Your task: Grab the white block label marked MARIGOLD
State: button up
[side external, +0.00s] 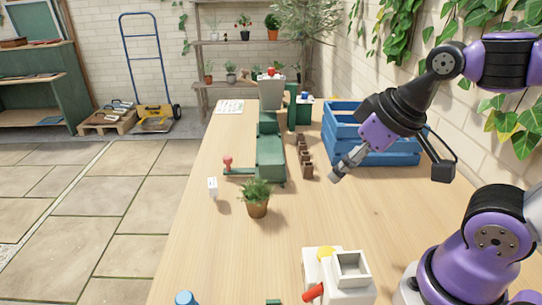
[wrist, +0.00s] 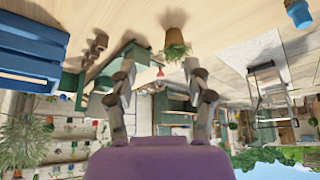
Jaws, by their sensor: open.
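A small white block (side external: 213,187) stands upright near the left edge of the wooden table, left of a potted plant, in the side external view. It has faint dark marks on its face, too small to read. I cannot make it out in the wrist view. My gripper (side external: 343,165) is raised over the right part of the table, in front of the blue crate and well to the right of the white block. In the wrist view my gripper (wrist: 159,70) has its two fingers spread apart with nothing between them.
The potted plant (side external: 257,205) stands between the white block and my gripper's side. A green machine (side external: 269,155) with a red knob, a row of small brown pots (side external: 304,155) and a blue crate (side external: 400,153) stand behind. A white device (side external: 340,290) is in front.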

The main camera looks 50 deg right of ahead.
jog(key=w+a+r+m, duration=0.1)
jog(key=w+r+m, duration=0.15)
jog(key=w, duration=0.75)
jog(key=m+g+h, duration=0.2)
jog(key=m, duration=0.2)
send_near(213, 185)
jog(key=x, duration=0.4)
jog(key=shift+a+f, duration=0.3)
jog(key=shift+f, duration=0.2)
jog(key=x, duration=0.5)
jog(key=shift+w+d+f, duration=0.15)
jog(key=shift+d+f, duration=0.05)
jog(key=shift+d, duration=0.2)
grip_shut()
